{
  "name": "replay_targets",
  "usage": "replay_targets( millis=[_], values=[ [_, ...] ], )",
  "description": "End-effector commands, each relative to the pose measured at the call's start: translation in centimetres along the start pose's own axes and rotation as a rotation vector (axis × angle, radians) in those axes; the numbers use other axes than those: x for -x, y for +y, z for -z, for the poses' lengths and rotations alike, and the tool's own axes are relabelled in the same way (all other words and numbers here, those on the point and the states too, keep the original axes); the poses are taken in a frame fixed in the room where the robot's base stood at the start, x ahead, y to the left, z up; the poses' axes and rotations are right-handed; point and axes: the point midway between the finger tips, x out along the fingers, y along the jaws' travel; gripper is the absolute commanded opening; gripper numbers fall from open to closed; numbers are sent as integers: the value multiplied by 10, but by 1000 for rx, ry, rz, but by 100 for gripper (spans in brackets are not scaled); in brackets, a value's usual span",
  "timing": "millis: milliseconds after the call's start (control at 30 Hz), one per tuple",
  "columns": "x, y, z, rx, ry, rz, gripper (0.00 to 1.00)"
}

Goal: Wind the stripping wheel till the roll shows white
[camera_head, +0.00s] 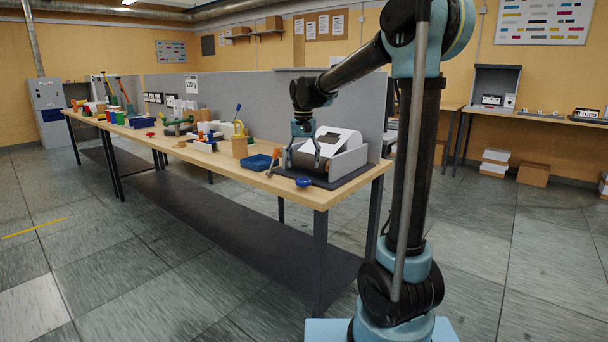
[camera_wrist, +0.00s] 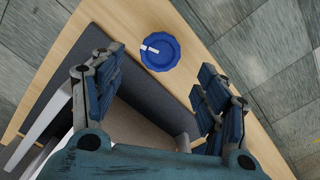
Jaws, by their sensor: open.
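A blue scalloped wheel (camera_wrist: 160,50) with a white mark on its face shows just beyond my fingertips in the wrist view. In the head view the blue wheel (camera_head: 304,182) is at the front of a grey-sided machine (camera_head: 350,160) near the bench's close end. A dark roll (camera_head: 313,163) lies across the machine, with a white sheet (camera_head: 338,138) behind it. My gripper (camera_head: 304,153) hangs above the roll, pointing down. In the wrist view my gripper (camera_wrist: 160,86) is open and empty, its fingers apart on either side below the wheel. I see no contact with the wheel.
A blue tray (camera_head: 256,162) and an orange-topped tool (camera_head: 274,160) stand left of the machine. Further along the wooden bench (camera_head: 225,165) are several tools and boxes. A grey partition (camera_head: 255,98) runs behind. Floor in front of the bench is clear.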

Motion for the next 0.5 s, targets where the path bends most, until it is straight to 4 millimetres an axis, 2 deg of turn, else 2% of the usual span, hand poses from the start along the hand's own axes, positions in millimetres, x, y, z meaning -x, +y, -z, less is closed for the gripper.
replay_targets(
  millis=[33, 200, 333, 500],
  values=[
    [10, 0, 0, 0, 0, 0, 68],
    [35, 0, 0, 0, 0, 0, 68],
    [48, 0, 0, 0, 0, 0, 68],
    [54, 0, 0, 0, -1, 0, 68]
  ],
)
